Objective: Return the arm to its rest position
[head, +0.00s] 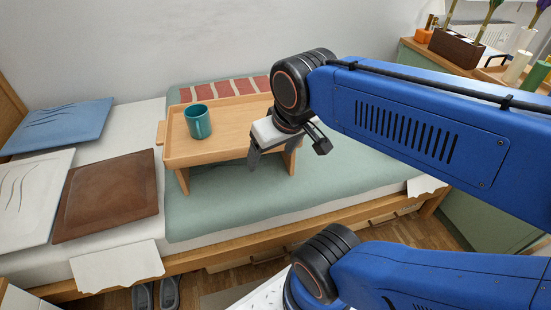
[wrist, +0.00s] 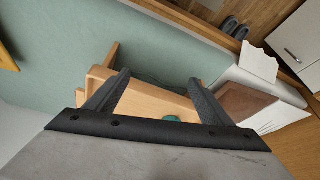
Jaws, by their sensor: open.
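My gripper (head: 285,150) is open and empty in the head view, near the right end of a wooden bed tray (head: 215,150). Its two fingers also show spread apart in the wrist view (wrist: 158,78), with part of the tray (wrist: 150,102) behind them. My blue arm reaches in from the right edge of the head view. A teal mug (head: 197,121) stands upright on the tray, left of the gripper and apart from it. In the wrist view only a small part of the mug (wrist: 171,118) shows above the gripper's dark bar.
The tray stands on a bed with a green cover (head: 225,205). A blue pillow (head: 60,122), a white cushion (head: 30,195) and a brown cushion (head: 108,195) lie at left. A cabinet with a brown planter (head: 455,48) and candles stands at the right, behind my arm.

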